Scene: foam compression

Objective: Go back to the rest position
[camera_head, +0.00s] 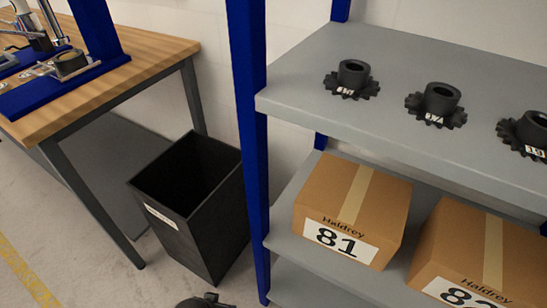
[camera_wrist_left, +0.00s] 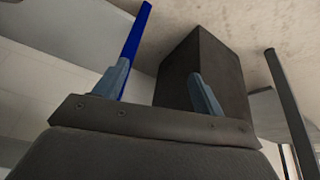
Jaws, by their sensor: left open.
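My left gripper (camera_wrist_left: 160,69) shows in the left wrist view with its two grey-blue fingers spread apart. It is open, with nothing between the fingers. Beyond it are a blue shelf post (camera_wrist_left: 136,38) and the dark bin (camera_wrist_left: 217,65), both apart from the fingers as far as I can see. In the head view only a small dark part, perhaps of my arm, shows at the bottom edge. My right gripper is in neither view.
A black open bin (camera_head: 205,235) stands between a wooden workbench (camera_head: 150,52) and a blue-post shelf (camera_head: 300,95). Black gears (camera_head: 438,104) sit on the upper shelf board. Cardboard boxes (camera_head: 385,205) sit below. Bare floor shows at lower left.

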